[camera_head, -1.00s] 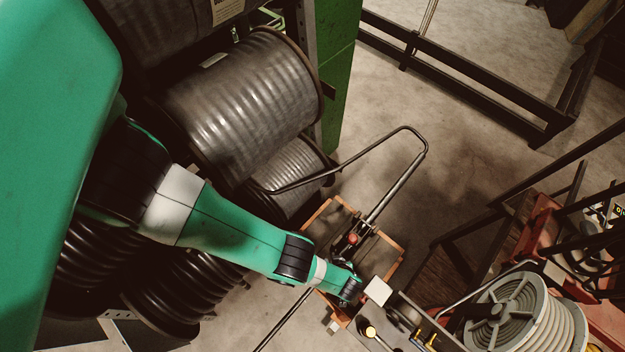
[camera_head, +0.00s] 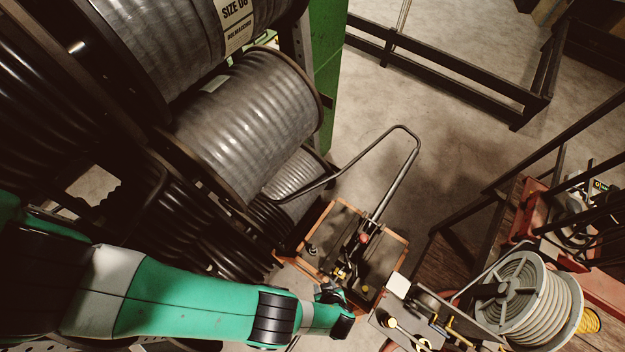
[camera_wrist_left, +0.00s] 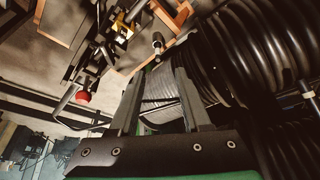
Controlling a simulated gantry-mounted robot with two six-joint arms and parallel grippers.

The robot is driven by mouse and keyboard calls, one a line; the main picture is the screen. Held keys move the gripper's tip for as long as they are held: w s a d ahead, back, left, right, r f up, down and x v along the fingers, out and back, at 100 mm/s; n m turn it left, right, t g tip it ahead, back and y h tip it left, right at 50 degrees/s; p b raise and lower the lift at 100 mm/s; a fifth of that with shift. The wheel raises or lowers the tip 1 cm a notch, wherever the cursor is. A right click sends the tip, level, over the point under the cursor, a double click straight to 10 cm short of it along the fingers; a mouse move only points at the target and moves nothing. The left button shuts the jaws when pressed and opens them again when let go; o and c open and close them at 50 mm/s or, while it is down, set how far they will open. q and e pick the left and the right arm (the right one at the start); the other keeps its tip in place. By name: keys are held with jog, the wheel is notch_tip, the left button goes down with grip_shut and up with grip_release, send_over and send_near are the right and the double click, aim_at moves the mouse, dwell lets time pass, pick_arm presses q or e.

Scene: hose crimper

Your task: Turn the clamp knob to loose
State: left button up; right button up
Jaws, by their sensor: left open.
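My left gripper (camera_head: 334,294) is at the near side of the orange-framed cart (camera_head: 396,238), low in the head view. In the left wrist view its two fingers (camera_wrist_left: 158,78) are apart, with nothing held between them. A small dark knob-like part (camera_head: 312,250) stands on the cart's left side; a similar part (camera_wrist_left: 158,42) shows beyond the fingertips in the wrist view, apart from them. A red knob (camera_head: 364,238) sits on the cart's dark mechanism, also in the wrist view (camera_wrist_left: 83,97). I cannot tell which part is the clamp knob. My right gripper is not in view.
Large hose reels (camera_head: 245,125) fill the left side. A bent metal handle (camera_head: 398,178) rises from the cart. A bench with a pale-topped knob (camera_head: 390,322) and a white hose reel (camera_head: 525,300) stand at the lower right. Open floor (camera_head: 450,140) lies behind the cart.

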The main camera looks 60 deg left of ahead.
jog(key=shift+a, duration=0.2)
